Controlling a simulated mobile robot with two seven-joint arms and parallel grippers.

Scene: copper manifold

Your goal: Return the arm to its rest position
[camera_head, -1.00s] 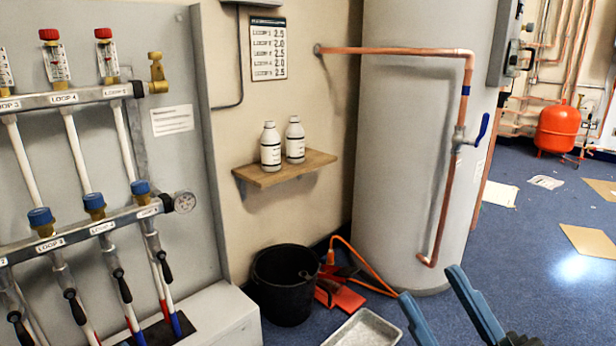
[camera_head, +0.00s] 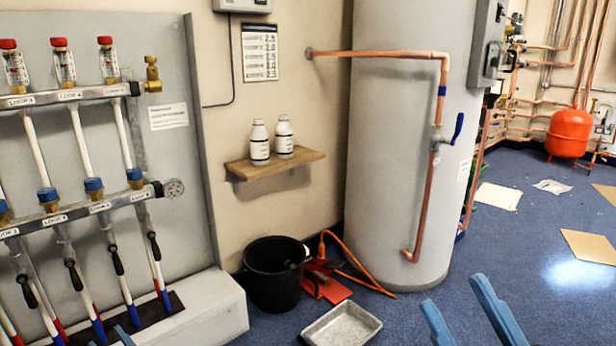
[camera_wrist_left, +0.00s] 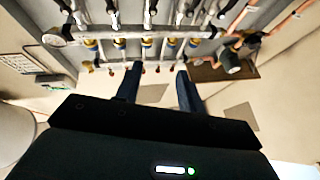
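My left gripper shows in the left wrist view (camera_wrist_left: 158,82) with its two blue fingers apart and nothing between them. In the head view only a blue tip of it (camera_head: 122,337) shows at the bottom left edge, in front of the manifold's base. My right gripper (camera_head: 452,292) is at the bottom right of the head view, fingers apart and empty, over the blue floor. The manifold (camera_head: 75,97) with red-capped flow gauges and blue-capped valves stands on the left wall. It shows upside down in the left wrist view (camera_wrist_left: 140,32), beyond the fingers.
A wall shelf (camera_head: 275,166) holds two white bottles. A black bucket (camera_head: 273,285), a red tool with an orange hose (camera_head: 328,285) and a grey metal tray (camera_head: 342,328) stand on the floor by the grey tank (camera_head: 385,150). Floor at right is mostly open, with loose sheets.

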